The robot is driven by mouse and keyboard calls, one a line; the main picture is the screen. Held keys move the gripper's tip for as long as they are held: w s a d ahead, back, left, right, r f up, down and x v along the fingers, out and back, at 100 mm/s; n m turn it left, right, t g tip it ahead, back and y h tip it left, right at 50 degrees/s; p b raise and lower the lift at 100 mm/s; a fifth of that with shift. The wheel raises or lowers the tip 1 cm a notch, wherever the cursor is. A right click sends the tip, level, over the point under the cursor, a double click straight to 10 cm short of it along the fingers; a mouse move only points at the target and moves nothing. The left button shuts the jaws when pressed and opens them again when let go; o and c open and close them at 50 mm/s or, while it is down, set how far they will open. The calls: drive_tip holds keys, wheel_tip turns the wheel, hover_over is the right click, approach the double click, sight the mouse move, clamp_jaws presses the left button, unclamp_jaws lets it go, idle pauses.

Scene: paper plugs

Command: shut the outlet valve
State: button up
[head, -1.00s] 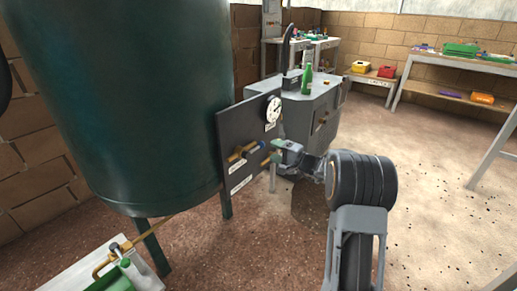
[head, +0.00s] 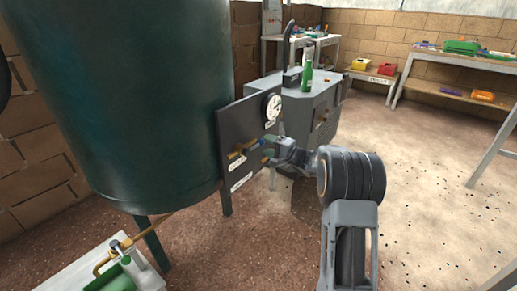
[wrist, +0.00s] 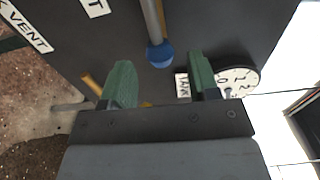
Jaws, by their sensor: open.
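A dark panel (head: 230,125) stands beside the big green tank, with brass fittings and white labels on it. A lever with a blue knob (wrist: 159,55) shows at the top middle of the wrist view, its grey rod running up out of frame. The label beside it ends in "T"; the rest is cut off. The blue knob (head: 261,143) also shows in the head view, close to my gripper (head: 269,151). In the wrist view my gripper (wrist: 162,72) is open, with one green finger on each side of the knob. I cannot tell whether either finger touches it.
A round gauge (head: 272,107) sits on the panel above my gripper; it also shows in the wrist view (wrist: 238,80). A grey cabinet (head: 300,95) with a green bottle (head: 307,75) stands behind. The floor to the right is open.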

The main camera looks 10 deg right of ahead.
drive_tip(key=shift+b+x, duration=0.5)
drive_tip(key=shift+x, duration=0.9)
drive_tip(key=c, duration=0.7)
drive_tip(key=shift+o, duration=0.2)
